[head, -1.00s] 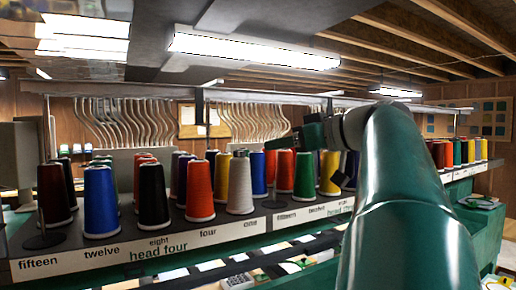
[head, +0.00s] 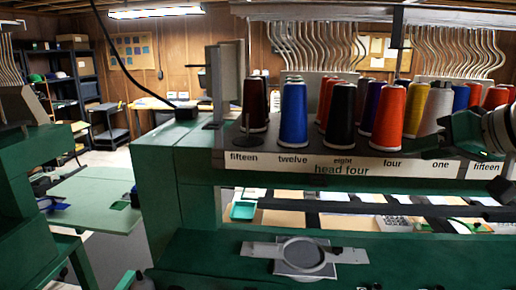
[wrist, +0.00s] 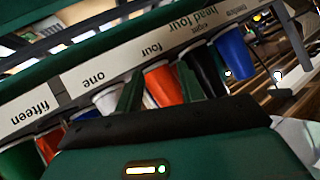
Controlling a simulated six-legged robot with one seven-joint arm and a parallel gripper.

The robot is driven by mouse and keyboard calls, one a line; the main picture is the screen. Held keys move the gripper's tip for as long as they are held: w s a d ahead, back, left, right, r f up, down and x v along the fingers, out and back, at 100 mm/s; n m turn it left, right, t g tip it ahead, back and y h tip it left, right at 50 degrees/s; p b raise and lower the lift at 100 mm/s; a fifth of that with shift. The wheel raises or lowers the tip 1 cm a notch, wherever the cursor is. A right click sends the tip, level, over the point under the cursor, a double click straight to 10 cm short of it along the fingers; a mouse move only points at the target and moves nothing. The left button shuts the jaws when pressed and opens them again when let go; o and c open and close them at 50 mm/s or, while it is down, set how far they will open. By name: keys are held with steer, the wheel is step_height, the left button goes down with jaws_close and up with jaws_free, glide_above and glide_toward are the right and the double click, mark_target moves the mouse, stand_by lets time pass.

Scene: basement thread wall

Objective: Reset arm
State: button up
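My gripper (head: 462,137) is at the right edge of the head view, in front of the cone row near the "one" label. In the wrist view my gripper (wrist: 160,75) shows two green fingers spread apart, with nothing held between them. That view is upside down. An orange thread cone (wrist: 163,84) is seen beyond the gap; whether a finger touches any cone cannot be told. In the head view the orange cone (head: 387,118) stands upright above the "four" label, with a black cone (head: 340,118) and a blue cone (head: 293,115) to its left.
A label strip (head: 342,164) runs along the green machine's (head: 160,190) cone shelf. A hoop plate (head: 303,254) lies on the lower green deck. Black shelving (head: 95,95) stands at the back left. Some floor (head: 105,157) is clear at left.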

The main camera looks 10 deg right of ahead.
steer(key=s+a+f+g+h, duration=0.1)
steer(key=s+a+f+g, duration=0.2)
steer(key=a+f, duration=0.7)
steer(key=s+a+f+n+g+h, duration=0.1)
steer(key=s+a+f, duration=0.3)
steer(key=a+f, duration=0.7)
step_height(320, 180, down, 8)
steer(key=shift+s+r+g+h, duration=0.25)
steer(key=shift+g+h, duration=0.25)
steer(key=shift+g, duration=0.4)
